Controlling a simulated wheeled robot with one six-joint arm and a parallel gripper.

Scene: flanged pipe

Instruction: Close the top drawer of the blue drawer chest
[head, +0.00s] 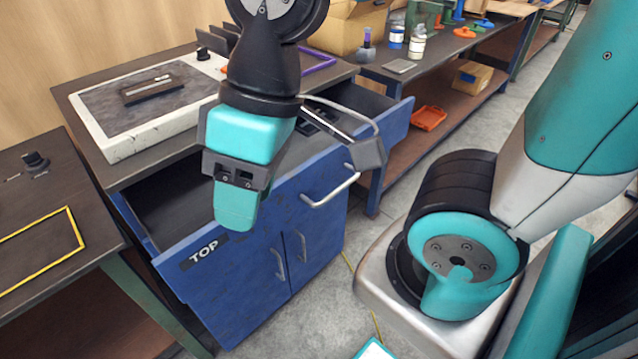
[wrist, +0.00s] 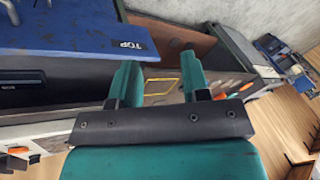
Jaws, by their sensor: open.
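The blue drawer chest (head: 245,300) stands in the middle of the head view. Its top drawer is pulled out, with the dark inside showing on both sides of my arm. The drawer front carries a "TOP" label (head: 204,252), also seen in the wrist view (wrist: 130,46), and a pale bar handle (head: 333,188). My gripper (head: 237,208) points down over the left part of the drawer, just right of the label. In the wrist view my gripper (wrist: 160,78) has its two teal fingers apart with nothing between them. Whether it touches the drawer front cannot be told.
A pale-framed panel (head: 100,140) with a dark block (head: 152,90) lies on the chest top. A purple frame (head: 320,60) lies behind my arm. A table with a yellow outline (head: 72,225) stands at left. A bench with an orange tray (head: 427,117) runs right.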

